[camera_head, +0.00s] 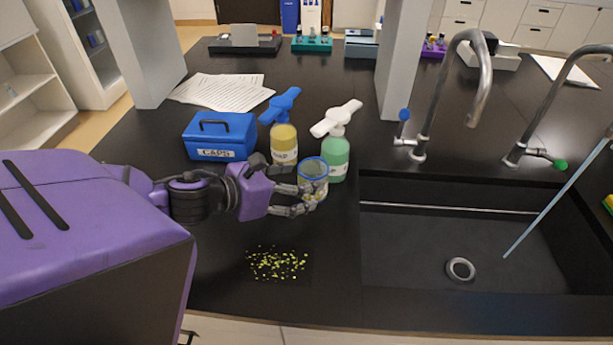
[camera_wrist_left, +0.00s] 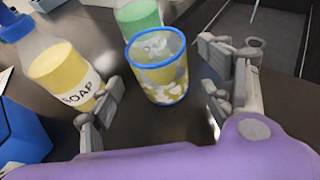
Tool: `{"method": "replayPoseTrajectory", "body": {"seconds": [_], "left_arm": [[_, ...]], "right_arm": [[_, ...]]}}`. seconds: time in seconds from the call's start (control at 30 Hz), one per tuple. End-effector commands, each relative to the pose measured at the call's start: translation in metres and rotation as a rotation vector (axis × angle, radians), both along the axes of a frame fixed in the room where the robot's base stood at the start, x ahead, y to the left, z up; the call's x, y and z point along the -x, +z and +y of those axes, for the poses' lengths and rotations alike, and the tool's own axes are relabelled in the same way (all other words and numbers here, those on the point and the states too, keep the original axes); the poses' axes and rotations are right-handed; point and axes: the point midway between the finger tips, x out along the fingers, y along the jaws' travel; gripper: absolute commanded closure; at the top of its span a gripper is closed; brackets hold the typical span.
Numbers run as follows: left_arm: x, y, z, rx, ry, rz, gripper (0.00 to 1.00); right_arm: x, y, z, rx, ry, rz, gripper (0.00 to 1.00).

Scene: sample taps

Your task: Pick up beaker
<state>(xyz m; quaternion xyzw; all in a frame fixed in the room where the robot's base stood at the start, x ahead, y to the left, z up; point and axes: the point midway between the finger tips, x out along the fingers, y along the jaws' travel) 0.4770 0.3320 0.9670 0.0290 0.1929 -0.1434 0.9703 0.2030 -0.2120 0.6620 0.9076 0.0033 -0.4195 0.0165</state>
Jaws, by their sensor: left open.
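The beaker (camera_head: 313,178) is clear with a blue rim and yellow and white markings or contents. It stands upright on the black counter, in front of the green bottle. My left gripper (camera_head: 299,197) is open, with its fingers at the beaker's near left side. In the left wrist view the beaker (camera_wrist_left: 158,68) is ahead of and between the spread fingers of my left gripper (camera_wrist_left: 160,112), with visible gaps on both sides. My right gripper is in neither view.
A yellow SOAP bottle (camera_head: 284,145) and a green bottle (camera_head: 336,158) stand close to the beaker. A blue CAPS box (camera_head: 219,137) is to the left. Yellow bits (camera_head: 278,264) lie scattered in front. The sink (camera_head: 430,250) with taps is on the right.

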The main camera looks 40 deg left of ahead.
Motion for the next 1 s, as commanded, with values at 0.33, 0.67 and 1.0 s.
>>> {"method": "replayPoseTrajectory", "body": {"seconds": [0.33, 0.67, 1.0], "left_arm": [[-0.035, -0.015, -0.013, 0.001, 0.001, -0.003, 0.28], [-0.044, -0.02, -0.016, 0.0, 0.0, 0.0, 0.28], [-0.044, -0.02, -0.016, 0.0, 0.0, 0.0, 0.62]], "right_arm": [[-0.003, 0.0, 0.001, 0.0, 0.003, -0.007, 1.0], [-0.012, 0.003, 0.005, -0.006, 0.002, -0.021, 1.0], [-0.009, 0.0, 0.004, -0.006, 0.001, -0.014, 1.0]]}}
